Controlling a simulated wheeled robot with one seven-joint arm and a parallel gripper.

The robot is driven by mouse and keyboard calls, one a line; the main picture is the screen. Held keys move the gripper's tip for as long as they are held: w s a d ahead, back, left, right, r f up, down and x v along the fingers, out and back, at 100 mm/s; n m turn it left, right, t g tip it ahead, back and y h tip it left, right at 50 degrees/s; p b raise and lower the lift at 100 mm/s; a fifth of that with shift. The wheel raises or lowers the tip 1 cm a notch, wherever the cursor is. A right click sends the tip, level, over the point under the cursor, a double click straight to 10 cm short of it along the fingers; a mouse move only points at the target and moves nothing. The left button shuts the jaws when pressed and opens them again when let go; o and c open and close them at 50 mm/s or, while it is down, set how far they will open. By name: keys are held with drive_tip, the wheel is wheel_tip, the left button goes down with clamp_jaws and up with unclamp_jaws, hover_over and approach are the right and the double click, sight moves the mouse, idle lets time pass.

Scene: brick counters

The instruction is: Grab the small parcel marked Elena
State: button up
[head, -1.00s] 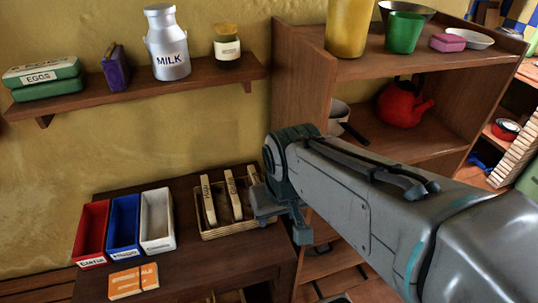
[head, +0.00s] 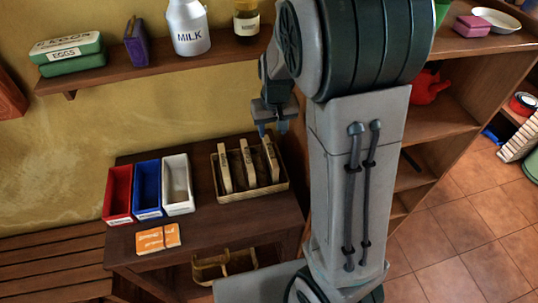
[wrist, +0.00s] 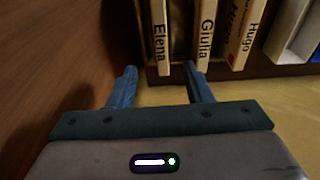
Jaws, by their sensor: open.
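In the wrist view the small parcel marked Elena (wrist: 160,38) is a narrow pale block with dark letters. It stands between the lines of my two fingers, beyond their tips. In the head view it is the rightmost parcel (head: 270,162) in a wicker basket (head: 255,191). My gripper (head: 273,130) is open and empty, above the basket's back right. It also shows in the wrist view (wrist: 164,72). The Giulia parcel (wrist: 205,38) and the Hugo parcel (wrist: 242,35) stand beside Elena, on its right in the wrist view.
Red (head: 118,190), blue (head: 147,188) and white (head: 178,183) bins stand left of the basket on the dark table. Orange cards (head: 158,239) lie in front. A shelf with a milk can (head: 188,30) hangs above. A wooden cabinet (head: 440,115) stands right.

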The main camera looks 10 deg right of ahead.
sight(270, 151)
drive_tip(key=f, duration=0.4)
drive_tip(key=w+f+p, duration=0.1)
drive_tip(key=f, duration=0.4)
drive_tip(key=w+f, duration=0.1)
drive_tip(key=f, duration=0.3)
drive_tip(key=shift+a+f, duration=0.1)
drive_tip(key=shift+f, duration=0.2)
clamp_jaws()
